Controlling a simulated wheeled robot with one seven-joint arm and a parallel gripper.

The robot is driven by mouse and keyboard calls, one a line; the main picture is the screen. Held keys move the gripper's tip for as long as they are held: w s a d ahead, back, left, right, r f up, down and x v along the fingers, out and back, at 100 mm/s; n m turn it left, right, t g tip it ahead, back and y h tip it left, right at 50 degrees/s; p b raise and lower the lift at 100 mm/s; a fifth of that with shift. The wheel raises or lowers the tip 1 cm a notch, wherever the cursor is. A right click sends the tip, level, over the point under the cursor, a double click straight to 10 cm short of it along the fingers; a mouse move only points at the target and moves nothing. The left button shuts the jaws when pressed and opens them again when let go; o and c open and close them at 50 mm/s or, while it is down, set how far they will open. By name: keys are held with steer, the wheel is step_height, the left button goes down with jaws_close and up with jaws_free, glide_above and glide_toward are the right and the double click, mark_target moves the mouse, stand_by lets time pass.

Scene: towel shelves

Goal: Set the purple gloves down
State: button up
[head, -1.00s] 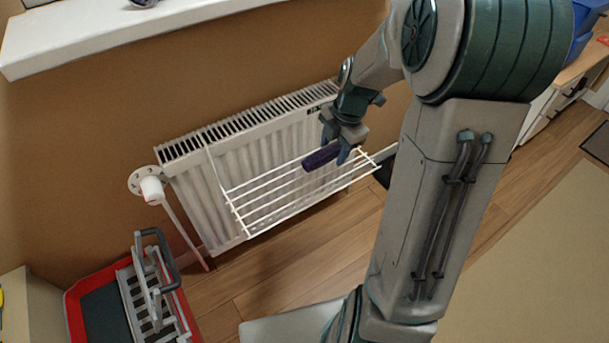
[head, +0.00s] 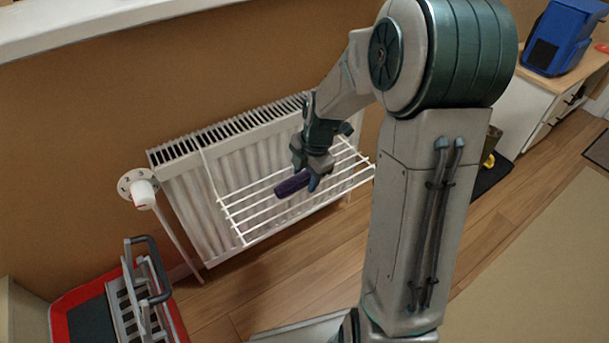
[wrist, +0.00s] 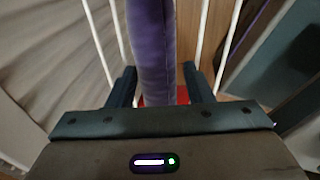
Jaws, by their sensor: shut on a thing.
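The purple gloves show as a dark purple roll (head: 292,184) at my gripper (head: 314,178), over the white wire drying rack (head: 240,217) that hangs on the radiator. In the wrist view the purple gloves (wrist: 152,45) run lengthwise between the two dark fingers of my gripper (wrist: 160,88), with white rack bars on both sides. The gripper is shut on them. Whether the gloves touch the bars cannot be told.
The white radiator (head: 190,195) stands against the brown wall, with a valve knob (head: 143,194) at its left. A red-edged tray (head: 68,300) with a grey rack is at the lower left. A blue bin (head: 562,38) sits on a cabinet at the upper right.

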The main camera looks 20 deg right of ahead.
steer(key=shift+f, duration=0.1)
steer(key=o, duration=1)
steer(key=shift+o, duration=0.2)
step_height(320, 180, up, 11)
steer(key=s+d+p, duration=0.1)
steer(key=d+p, duration=0.1)
steer(key=p, duration=0.3)
steer(key=s+a+r+m, duration=0.1)
steer(key=s+m, duration=0.8)
steer(key=m, duration=0.2)
steer(key=s+a+r+m+h, duration=0.1)
steer(key=s+a+r+m, duration=0.1)
steer(key=s+m, duration=0.7)
steer(key=shift+s+a+r+m+h, duration=0.2)
steer(key=shift+s+m+h, duration=0.1)
steer(key=shift+m, duration=0.7)
